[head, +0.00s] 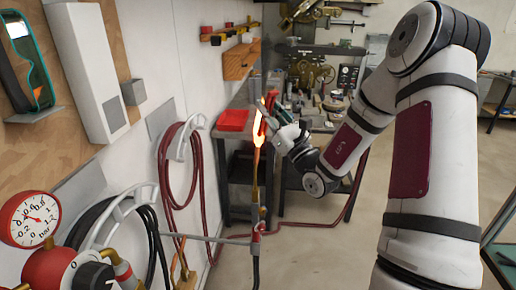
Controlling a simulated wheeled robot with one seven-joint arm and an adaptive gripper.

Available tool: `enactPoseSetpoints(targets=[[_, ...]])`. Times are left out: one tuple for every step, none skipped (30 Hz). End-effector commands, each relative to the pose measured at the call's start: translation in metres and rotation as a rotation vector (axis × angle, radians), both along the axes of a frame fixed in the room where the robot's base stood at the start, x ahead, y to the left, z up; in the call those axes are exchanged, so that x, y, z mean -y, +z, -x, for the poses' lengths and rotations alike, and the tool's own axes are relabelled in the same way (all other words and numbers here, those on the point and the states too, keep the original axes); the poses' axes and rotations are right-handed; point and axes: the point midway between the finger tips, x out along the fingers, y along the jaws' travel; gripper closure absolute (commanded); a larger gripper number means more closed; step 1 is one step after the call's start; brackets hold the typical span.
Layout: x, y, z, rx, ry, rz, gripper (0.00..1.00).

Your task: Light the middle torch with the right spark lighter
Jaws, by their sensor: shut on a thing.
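A torch (255,192) stands upright near the middle of the head view, with a brass tube and a red-and-grey valve body below. A tall orange-yellow flame (257,137) burns at its top. My gripper (271,113) is just right of the flame, at about its height. It is shut on a small red thing (271,99), which looks like a spark lighter; its shape is partly hidden by the fingers and the flame. I cannot make out other torches or a second lighter clearly.
A pressure gauge (36,220) is at lower left. A red hose (166,180) and a black hose (150,220) hang on wall hooks. A red tray (233,120) sits on a bench behind. A cluttered workbench (325,125) stands at the back. The floor at centre right is open.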

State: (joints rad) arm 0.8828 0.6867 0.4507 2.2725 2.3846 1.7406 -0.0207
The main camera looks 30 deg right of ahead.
Motion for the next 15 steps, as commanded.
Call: enactPoseSetpoints(targets=[[0.007,0.001,0.006,-0.001,-0.004,0.0,1.0],[0.01,0.001,0.009,-0.001,-0.005,-0.001,1.0],[0.013,0.001,0.013,-0.001,-0.004,0.0,1.0],[0.016,0.001,0.016,-0.001,-0.004,0.0,1.0],[0.02,0.0,0.018,-0.001,-0.004,0.0,1.0],[0.024,0.0,0.022,0.0,-0.005,0.001,1.0],[0.027,-0.001,0.025,0.0,-0.004,0.0,1.0],[0.03,-0.001,0.027,0.0,-0.004,-0.001,1.0],[0.033,-0.001,0.031,0.0,-0.003,-0.002,1.0],[0.036,-0.002,0.034,0.0,-0.003,-0.001,1.0],[0.04,-0.002,0.036,0.0,-0.004,-0.001,1.0],[0.044,-0.003,0.04,-0.001,-0.005,-0.001,1.0],[0.047,-0.003,0.043,-0.001,-0.004,-0.001,1.0],[0.05,-0.003,0.045,-0.001,-0.003,0.0,1.0],[0.054,-0.004,0.049,0.0,-0.004,-0.001,1.0]])
